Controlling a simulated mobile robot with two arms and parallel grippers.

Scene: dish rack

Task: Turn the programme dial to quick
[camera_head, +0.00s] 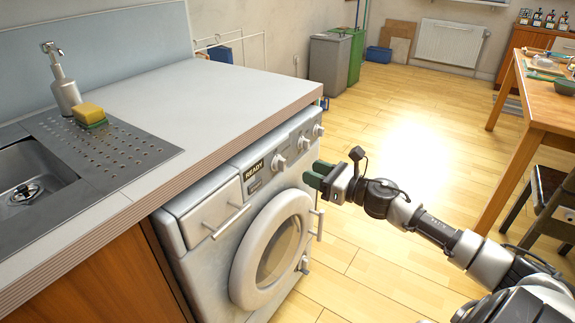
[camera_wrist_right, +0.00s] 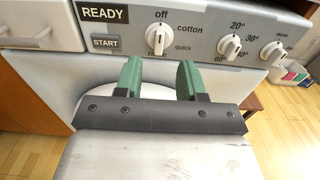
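The programme dial (camera_wrist_right: 158,38) is a white knob on the washing machine's front panel, with the labels off, cotton and quick around it; a lower label is partly hidden. Which label it points to is hard to tell. It also shows in the head view (camera_head: 278,162), right of the READY display. My right gripper (camera_head: 318,174) is in front of the machine, below and right of this dial. In the right wrist view its green fingers (camera_wrist_right: 159,75) are apart with nothing between them, below the dial and not touching it. My left gripper is not in view.
The washing machine (camera_head: 185,225) stands under a grey worktop (camera_head: 190,95). A temperature dial (camera_wrist_right: 230,45) and a third dial (camera_wrist_right: 272,53) sit to the right; the START button (camera_wrist_right: 105,43) is to the left. The round door (camera_head: 245,262) is shut. Floor (camera_head: 400,130) is free to the right.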

